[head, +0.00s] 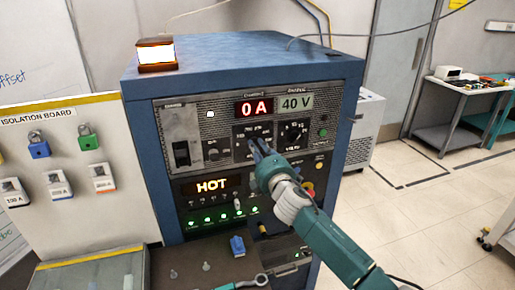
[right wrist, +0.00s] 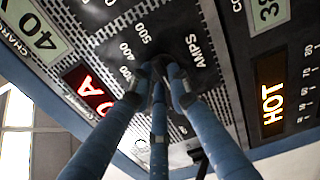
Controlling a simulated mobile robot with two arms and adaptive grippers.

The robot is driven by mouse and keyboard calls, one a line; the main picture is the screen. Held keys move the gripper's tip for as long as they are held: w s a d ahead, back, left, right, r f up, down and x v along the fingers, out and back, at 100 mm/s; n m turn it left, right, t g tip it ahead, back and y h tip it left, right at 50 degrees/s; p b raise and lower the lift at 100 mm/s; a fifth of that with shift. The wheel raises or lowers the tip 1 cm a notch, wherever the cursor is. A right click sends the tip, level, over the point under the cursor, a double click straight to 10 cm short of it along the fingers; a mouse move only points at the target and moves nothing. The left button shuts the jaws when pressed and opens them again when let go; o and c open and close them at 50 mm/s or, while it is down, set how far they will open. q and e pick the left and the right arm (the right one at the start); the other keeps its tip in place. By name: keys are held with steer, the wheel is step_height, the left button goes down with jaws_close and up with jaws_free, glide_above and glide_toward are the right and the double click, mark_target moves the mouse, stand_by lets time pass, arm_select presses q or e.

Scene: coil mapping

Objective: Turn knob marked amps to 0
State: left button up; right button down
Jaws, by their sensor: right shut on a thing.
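The amps knob (right wrist: 158,66) is a dark knob on a black plate marked AMPS, with 400 and 500 on its scale, in the right wrist view. My right gripper (head: 255,146) reaches it from the lower right in the head view. In the right wrist view its blue fingers (right wrist: 157,84) are closed around the knob and hide most of it, so I cannot read its pointer. The red display (head: 254,107) above reads 0 A; part of it shows in the right wrist view (right wrist: 90,88). My left gripper is in neither view.
The volts knob (head: 294,132) sits right of the gripped knob, under the 40 V display (head: 296,103). A lit HOT display (head: 211,186) and green lights are below. The isolation board (head: 60,160) with padlocks stands left. Small items lie on the bench in front.

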steer(key=shift+f, duration=0.2)
steer(key=c, duration=1.7)
jaws_free()
steer(key=shift+o, duration=0.3)
steer(key=shift+r, duration=0.1)
steer(key=v, duration=1.2)
